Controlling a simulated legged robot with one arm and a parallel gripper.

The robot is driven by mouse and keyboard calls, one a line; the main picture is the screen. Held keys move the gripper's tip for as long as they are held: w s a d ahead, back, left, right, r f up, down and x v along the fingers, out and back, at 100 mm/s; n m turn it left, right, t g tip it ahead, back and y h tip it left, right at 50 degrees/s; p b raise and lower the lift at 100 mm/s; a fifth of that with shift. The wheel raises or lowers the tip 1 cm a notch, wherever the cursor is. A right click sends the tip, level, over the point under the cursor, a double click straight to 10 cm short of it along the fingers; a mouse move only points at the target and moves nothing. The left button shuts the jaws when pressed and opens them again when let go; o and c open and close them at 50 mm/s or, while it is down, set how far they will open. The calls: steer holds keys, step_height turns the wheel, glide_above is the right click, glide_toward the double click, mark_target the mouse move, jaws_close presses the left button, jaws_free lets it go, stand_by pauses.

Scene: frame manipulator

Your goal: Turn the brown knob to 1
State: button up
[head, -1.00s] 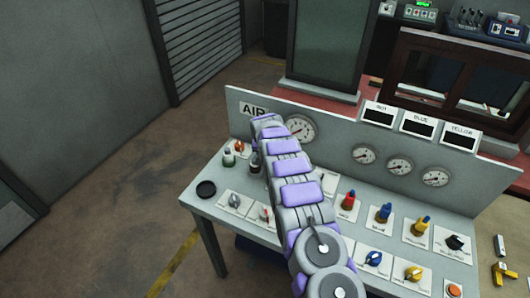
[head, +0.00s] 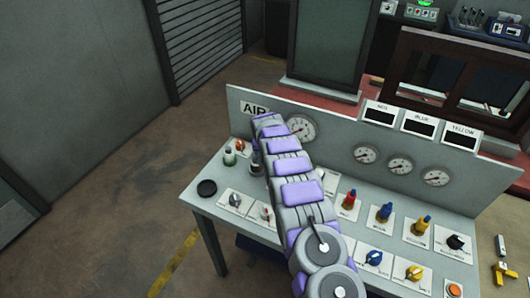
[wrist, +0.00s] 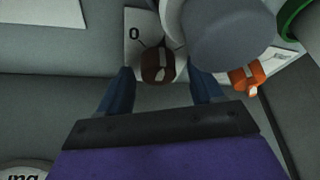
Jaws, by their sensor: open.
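The brown knob (wrist: 156,68) sits on a white plate (wrist: 136,48) in the wrist view, with a black 0 printed to its left. A pale stripe runs along the knob. My gripper (wrist: 162,78) is open, with one blue finger to the left of the knob and one to the right. Gaps show between the fingers and the knob in the picture; I cannot tell how deep the fingers reach. The label 1 is not visible, and a grey cylinder covers the area right of the knob. In the head view my arm hides the knob and my gripper.
A grey cylinder (wrist: 230,38) and an orange knob (wrist: 246,77) are close to my right finger.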

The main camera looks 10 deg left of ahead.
steer(key=p+v, duration=0.1)
steer(key=v, duration=1.6)
steer(key=shift+s+r, duration=0.1)
steer(key=s+d+r+g, duration=0.1)
steer(key=s+d+r, duration=0.4)
steer(key=s+d, duration=0.45)
steer(key=s+d+r+g, duration=0.2)
steer(key=s+d+r, duration=0.35)
steer(key=s, duration=0.75)
steer(key=s+d+g, duration=0.1)
steer(key=s+d, duration=0.1)
steer(key=s, duration=0.9)
steer(key=s+d+f+g+b, duration=0.1)
steer(key=s+d, duration=0.2)
steer(key=s, duration=0.8)
steer(key=s+d+f+g+b, duration=0.1)
steer(key=s+d, duration=0.1)
steer(key=s, duration=0.9)
steer(key=shift+s+d+m, duration=0.2)
steer(key=shift+d+m, duration=0.05)
steer(key=shift+m, duration=0.05)
steer(key=shift+o, duration=0.5)
